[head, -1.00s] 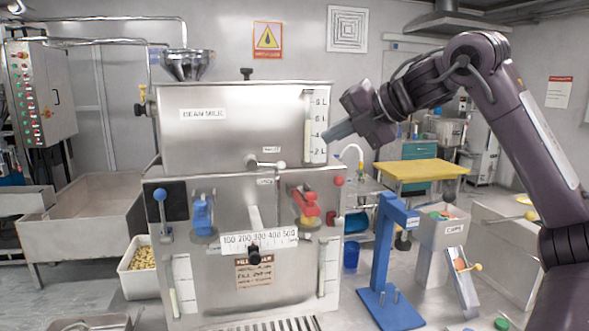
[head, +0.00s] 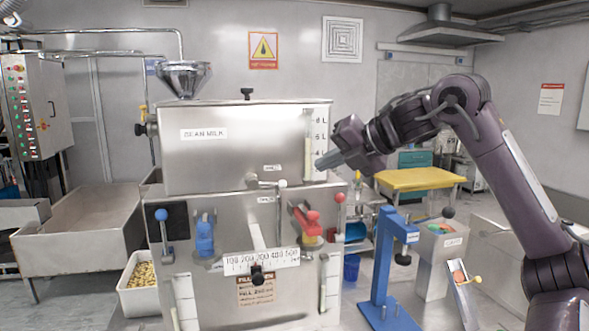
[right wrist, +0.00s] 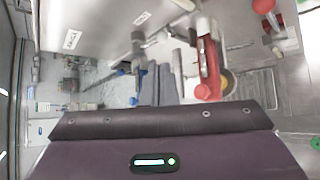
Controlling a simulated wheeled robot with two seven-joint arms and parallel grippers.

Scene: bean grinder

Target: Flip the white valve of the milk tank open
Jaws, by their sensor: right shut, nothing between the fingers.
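The milk tank (head: 230,150) is a steel box labelled BEAN MILK. Its white valve (head: 266,182) sits low on the tank front, with a short lever lying about level and a pale ball at its right end. My right gripper (head: 319,165) is shut and empty, right of and above the valve, by the level gauge and apart from the valve. In the right wrist view the shut fingers (right wrist: 158,84) point toward the machine front. My left gripper is not in view.
A red lever (head: 306,220) and a red-knobbed rod (head: 340,205) stand below my right gripper. A blue lever (head: 204,236) is at left. A blue press stand (head: 384,265) and a cup box (head: 440,250) stand at right.

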